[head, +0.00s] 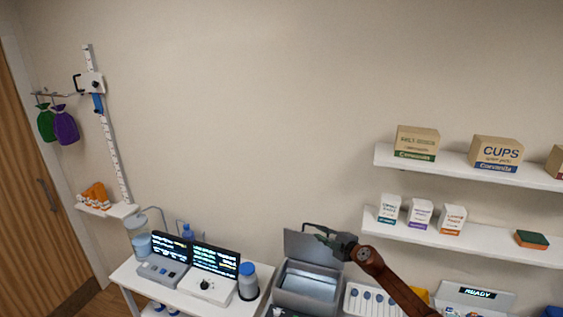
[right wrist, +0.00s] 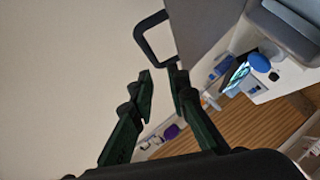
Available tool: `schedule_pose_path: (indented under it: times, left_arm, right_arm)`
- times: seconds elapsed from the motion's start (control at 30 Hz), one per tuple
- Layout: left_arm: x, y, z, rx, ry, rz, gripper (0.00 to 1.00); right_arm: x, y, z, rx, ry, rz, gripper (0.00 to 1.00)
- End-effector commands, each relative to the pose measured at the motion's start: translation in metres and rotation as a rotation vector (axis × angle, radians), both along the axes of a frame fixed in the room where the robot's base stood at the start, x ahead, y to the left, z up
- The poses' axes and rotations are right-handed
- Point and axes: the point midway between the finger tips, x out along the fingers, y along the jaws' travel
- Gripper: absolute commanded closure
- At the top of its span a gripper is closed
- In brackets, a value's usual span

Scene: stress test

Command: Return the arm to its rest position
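My right arm (head: 389,282), reddish brown, reaches in from the lower right in the head view. My left arm and gripper are not in view.
Left of the box, a white cart (head: 188,296) bears two screens, a blue-capped bottle (head: 248,283) and a clear jar (head: 139,238). At right are two wall shelves (head: 460,242) with cartons and a sponge (head: 531,239). Below them is a device reading READY (head: 476,296). The wall above the box is bare.

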Motion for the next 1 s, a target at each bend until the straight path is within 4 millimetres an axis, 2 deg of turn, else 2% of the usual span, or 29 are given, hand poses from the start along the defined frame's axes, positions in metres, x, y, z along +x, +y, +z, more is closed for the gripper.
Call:
schedule_pose_path:
  times: [0.03, 0.1, 0.17, 0.27, 0.37, 0.47, 0.6, 0.67, 0.7, 0.77, 0.8, 0.9, 1.0]
  left_arm:
    - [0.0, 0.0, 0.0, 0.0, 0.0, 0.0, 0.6]
    - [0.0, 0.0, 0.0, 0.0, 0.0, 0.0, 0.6]
    - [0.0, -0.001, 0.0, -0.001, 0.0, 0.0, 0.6]
    - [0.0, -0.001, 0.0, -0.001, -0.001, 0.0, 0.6]
    - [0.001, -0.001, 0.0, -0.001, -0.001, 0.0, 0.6]
    - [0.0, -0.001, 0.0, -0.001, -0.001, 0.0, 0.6]
    - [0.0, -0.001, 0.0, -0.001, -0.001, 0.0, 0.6]
    - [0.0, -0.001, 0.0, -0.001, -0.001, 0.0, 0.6]
    - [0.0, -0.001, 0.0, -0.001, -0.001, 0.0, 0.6]
    - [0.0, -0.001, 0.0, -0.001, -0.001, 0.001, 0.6]
    - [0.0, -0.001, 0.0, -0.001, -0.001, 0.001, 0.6]
    - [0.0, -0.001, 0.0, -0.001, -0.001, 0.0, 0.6]
    - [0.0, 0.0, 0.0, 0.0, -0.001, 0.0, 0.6]
  right_arm:
    - [-0.012, 0.017, -0.016, 0.045, -0.007, 0.0, 0.85]
    - [-0.029, 0.034, -0.029, 0.127, -0.032, -0.025, 0.85]
    - [-0.048, 0.044, -0.039, 0.209, -0.051, -0.071, 0.85]
    - [-0.081, 0.042, -0.057, 0.342, -0.058, -0.188, 0.85]
    - [-0.119, 0.024, -0.08, 0.453, -0.028, -0.338, 0.85]
    - [-0.165, -0.005, -0.11, 0.542, 0.04, -0.506, 0.85]
    - [-0.242, -0.051, -0.159, 0.622, 0.187, -0.741, 0.85]
    - [-0.277, -0.067, -0.178, 0.642, 0.26, -0.828, 0.85]
    - [-0.302, -0.077, -0.191, 0.652, 0.31, -0.883, 0.85]
    - [-0.341, -0.089, -0.208, 0.661, 0.39, -0.956, 0.85]
    - [-0.367, -0.096, -0.218, 0.666, 0.444, -1.001, 0.85]
    - [-0.429, -0.109, -0.237, 0.668, 0.572, -1.092, 0.85]
    - [-0.476, -0.115, -0.247, 0.663, 0.67, -1.147, 0.85]
